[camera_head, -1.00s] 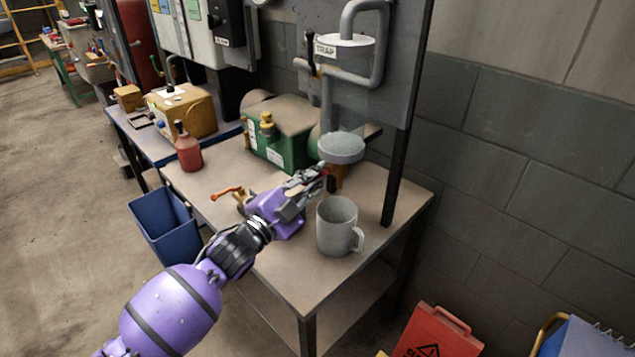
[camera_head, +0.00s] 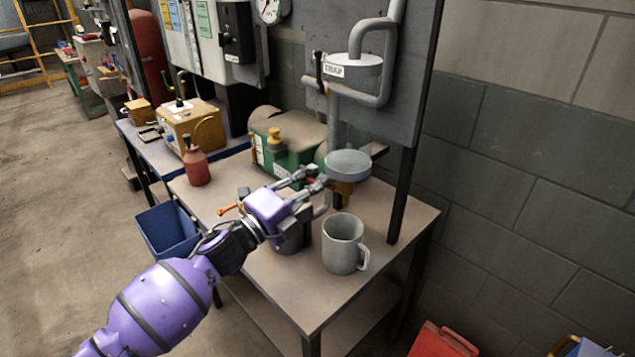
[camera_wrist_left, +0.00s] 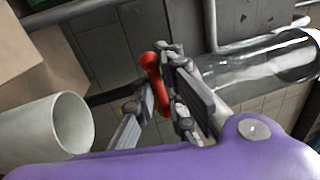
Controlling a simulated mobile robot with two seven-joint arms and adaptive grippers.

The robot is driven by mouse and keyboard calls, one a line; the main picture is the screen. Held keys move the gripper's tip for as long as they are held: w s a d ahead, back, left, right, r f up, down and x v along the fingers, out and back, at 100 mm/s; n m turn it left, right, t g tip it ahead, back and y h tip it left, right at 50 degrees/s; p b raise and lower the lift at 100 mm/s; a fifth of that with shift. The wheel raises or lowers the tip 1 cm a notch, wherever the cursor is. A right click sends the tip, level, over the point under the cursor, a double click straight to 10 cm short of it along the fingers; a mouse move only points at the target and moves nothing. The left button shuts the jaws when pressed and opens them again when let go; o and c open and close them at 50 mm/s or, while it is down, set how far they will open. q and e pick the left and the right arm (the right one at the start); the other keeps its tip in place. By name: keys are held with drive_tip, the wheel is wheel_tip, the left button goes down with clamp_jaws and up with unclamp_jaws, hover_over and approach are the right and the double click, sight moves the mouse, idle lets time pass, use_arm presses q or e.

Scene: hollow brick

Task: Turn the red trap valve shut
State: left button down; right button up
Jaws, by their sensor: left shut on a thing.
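The red valve handle (camera_wrist_left: 153,80) shows in the left wrist view as a short red bar between my fingers. My left gripper (camera_head: 318,181) is shut on it; its fingers also show in the left wrist view (camera_wrist_left: 160,105). In the head view the handle is mostly hidden by the fingers, beside the brass fitting (camera_head: 343,188) under a round grey cup (camera_head: 347,163). A grey pipe trap labelled TRAP (camera_head: 350,68) is on the panel above. My right gripper is not in view.
A grey mug (camera_head: 343,247) stands on the table (camera_head: 300,290) close to my left gripper; it also shows in the left wrist view (camera_wrist_left: 45,135). An orange-handled lever (camera_head: 228,210), a red bottle (camera_head: 196,165) and a green box (camera_head: 285,150) are on the table's left and back.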

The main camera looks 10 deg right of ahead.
use_arm(q)
drive_tip(key=shift+a+f, duration=0.1)
drive_tip(key=shift+f, duration=0.15)
drive_tip(key=c, duration=1.9)
unclamp_jaws()
drive_tip(key=shift+s+a+r, duration=0.1)
drive_tip(key=shift+c, duration=0.2)
drive_tip(key=shift+o, duration=0.5)
drive_tip(key=shift+r, duration=0.2)
drive_tip(key=v, duration=0.8)
drive_tip(key=shift+f, duration=0.1)
drive_tip(key=shift+c, duration=0.4)
